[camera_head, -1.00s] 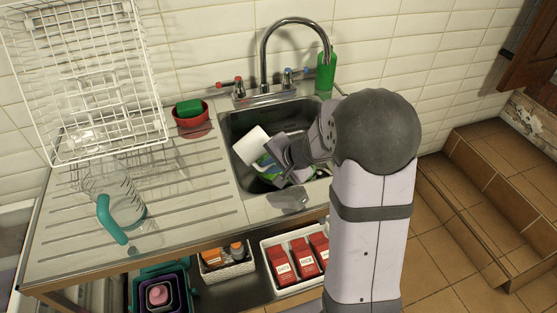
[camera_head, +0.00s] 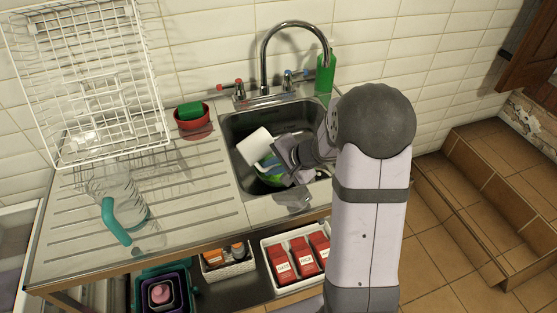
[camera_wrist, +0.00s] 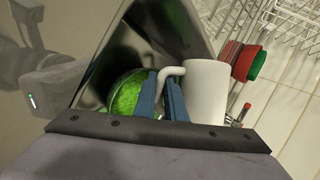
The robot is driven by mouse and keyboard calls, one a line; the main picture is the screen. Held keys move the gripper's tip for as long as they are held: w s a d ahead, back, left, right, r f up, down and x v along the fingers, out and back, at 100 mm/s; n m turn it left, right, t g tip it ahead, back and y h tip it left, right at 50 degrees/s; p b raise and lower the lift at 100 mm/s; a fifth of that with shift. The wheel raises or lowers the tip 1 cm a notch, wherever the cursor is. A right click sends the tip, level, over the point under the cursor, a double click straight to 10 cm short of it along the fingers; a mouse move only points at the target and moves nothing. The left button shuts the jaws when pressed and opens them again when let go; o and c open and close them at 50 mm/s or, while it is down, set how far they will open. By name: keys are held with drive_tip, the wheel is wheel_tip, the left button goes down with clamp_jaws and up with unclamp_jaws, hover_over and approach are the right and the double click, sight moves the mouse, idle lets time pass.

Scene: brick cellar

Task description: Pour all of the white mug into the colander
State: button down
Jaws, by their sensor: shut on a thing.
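The white mug (camera_head: 257,147) is in the air over the left part of the sink and looks tilted. In the wrist view the mug (camera_wrist: 205,92) stands out to the right of the fingers. My gripper (camera_wrist: 162,96) is shut on its handle, with one blue finger on each side. The inside of the mug is hidden, and I see no stream from it. A rounded green thing (camera_wrist: 126,93), probably the colander or what it holds, lies left of the fingers in the wrist view. In the head view it (camera_head: 268,172) is low in the sink, partly hidden by my gripper.
The sink (camera_head: 230,133) has a curved tap (camera_head: 264,55) behind it. A green bottle (camera_head: 325,75) stands at the back right. A red bowl (camera_head: 193,126) with a green sponge, a clear jug (camera_head: 128,205) and a white rack (camera_head: 100,90) are on the left.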

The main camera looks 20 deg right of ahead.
drive_tip(key=shift+w+d+r+y+p, duration=0.1)
drive_tip(key=shift+d+r+y+p, duration=0.25)
drive_tip(key=shift+p, duration=0.8)
drive_tip(key=shift+r+m+y+p, duration=0.3)
drive_tip(key=shift+m+y+p, duration=0.15)
drive_tip(key=shift+y, duration=0.3)
drive_tip(key=f+h+b, duration=0.1)
drive_tip(key=b, duration=0.1)
drive_tip(key=a+f+n+h+b, duration=0.1)
drive_tip(key=b, duration=0.1)
drive_tip(key=shift+s+f, duration=0.15)
drive_tip(key=shift+s, duration=0.05)
drive_tip(key=shift+s+a+r+b, duration=0.1)
drive_tip(key=shift+a+r+b, duration=0.1)
drive_tip(key=shift+b, duration=0.1)
drive_tip(key=shift+d+r, duration=0.1)
drive_tip(key=shift+r, duration=0.05)
drive_tip(key=shift+d, duration=0.1)
